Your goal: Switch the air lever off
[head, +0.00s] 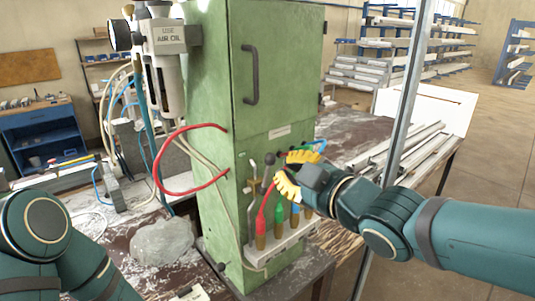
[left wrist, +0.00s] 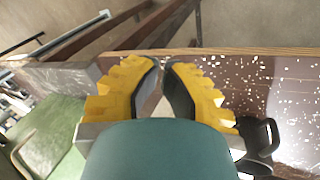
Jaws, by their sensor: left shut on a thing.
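A small lever with a dark ball knob (head: 270,158) stands upright on the front of the green cabinet (head: 280,60), above a brass fitting; it appears to be the air lever. My right gripper (head: 284,171) is just right of the lever, its yellow fingers spread apart one above the other. I cannot tell whether a finger touches the knob. My left gripper (left wrist: 163,66) shows in the left wrist view, its yellow fingers closed together at the tips. What it grips cannot be made out. It is not visible in the head view.
A red hose (head: 162,165) loops from the cabinet's left side. A grey stone-like lump (head: 162,240) lies on the bench. A metal post (head: 408,90) stands close behind my right arm.

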